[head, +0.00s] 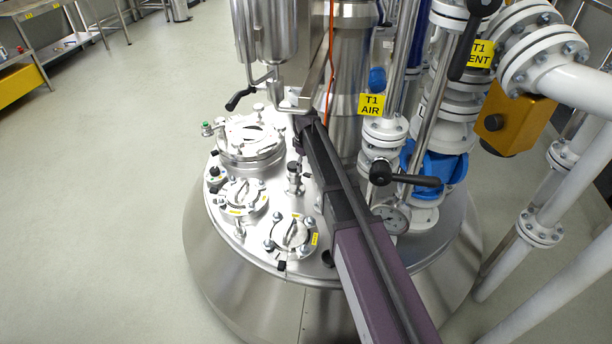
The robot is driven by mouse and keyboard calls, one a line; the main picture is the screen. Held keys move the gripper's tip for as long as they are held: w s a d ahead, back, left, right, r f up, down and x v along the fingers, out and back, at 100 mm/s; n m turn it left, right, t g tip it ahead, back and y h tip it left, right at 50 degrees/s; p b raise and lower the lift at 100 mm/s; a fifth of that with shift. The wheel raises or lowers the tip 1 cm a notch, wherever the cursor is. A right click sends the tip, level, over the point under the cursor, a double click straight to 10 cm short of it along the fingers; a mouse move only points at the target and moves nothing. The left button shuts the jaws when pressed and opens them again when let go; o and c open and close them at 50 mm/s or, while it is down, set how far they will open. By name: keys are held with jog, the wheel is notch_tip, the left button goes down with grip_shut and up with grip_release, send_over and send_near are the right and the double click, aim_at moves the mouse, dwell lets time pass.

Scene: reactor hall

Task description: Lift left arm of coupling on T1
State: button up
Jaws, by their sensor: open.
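The tank T1 (262,268) is a round steel vessel with a domed lid. Above its lid at the back hangs a steel cylinder (266,30) with a coupling (264,80) under it. A lever arm with a black grip (238,100) sticks out to the left of the coupling and slopes down. My gripper (298,118) is at the far end of my dark arm, just right of the coupling and above the lid. It is open, small and partly hidden, and its fingertips are hard to make out. It is apart from the left lever arm.
A round hatch (250,140) and two clamped ports (242,197) (291,233) sit on the lid. A yellow T1 AIR sign (371,105), a black-handled valve (405,176), a gauge (391,218) and white pipes (575,95) crowd the right. The floor (110,180) at left is clear.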

aim_at(305, 174)
jog(key=shift+f+b, duration=1.3)
jog(key=shift+f, duration=0.25)
grip_shut()
